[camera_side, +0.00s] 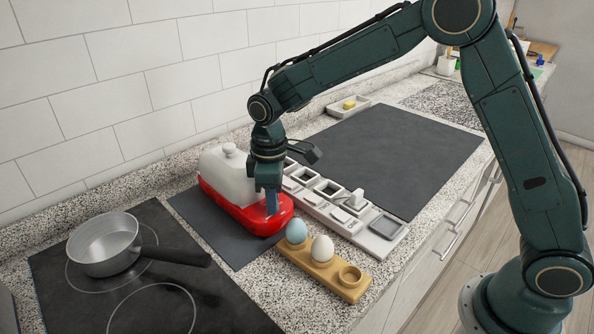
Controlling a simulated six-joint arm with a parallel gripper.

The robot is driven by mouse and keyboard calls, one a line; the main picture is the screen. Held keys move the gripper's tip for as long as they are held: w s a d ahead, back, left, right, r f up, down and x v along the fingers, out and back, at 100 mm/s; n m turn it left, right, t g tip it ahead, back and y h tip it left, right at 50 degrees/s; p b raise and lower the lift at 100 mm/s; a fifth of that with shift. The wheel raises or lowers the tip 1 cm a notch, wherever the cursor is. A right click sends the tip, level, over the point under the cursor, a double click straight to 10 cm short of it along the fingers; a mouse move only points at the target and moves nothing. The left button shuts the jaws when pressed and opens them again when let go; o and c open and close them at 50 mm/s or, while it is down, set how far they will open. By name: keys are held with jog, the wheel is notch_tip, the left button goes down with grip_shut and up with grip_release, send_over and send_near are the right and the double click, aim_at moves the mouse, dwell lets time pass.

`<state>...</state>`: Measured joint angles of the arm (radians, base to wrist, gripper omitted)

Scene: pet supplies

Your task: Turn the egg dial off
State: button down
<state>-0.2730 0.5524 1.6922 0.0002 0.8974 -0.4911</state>
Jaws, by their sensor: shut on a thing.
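The egg cooker has a red base (245,215) and a whitish domed lid (226,174) with a knob on top. It stands on a dark mat against the back of the counter. My gripper (271,207) points straight down at the right end of the red base, beside the lid. Its fingers are shut on the egg dial at that end. The dial itself is hidden behind the fingers, so its setting cannot be read.
A wooden egg holder (350,290) with a blue egg (296,231), a white egg (322,248) and one empty cup stands in front. A white strip with square recesses (378,238) lies to the right. A saucepan (104,243) sits on the dark hob at left.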

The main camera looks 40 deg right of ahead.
dwell(0.3)
jog(key=c, duration=1.2)
grip_release()
jog(key=shift+r, duration=0.15)
notch_tip(320, 180, up, 14)
jog(key=shift+f, duration=0.25)
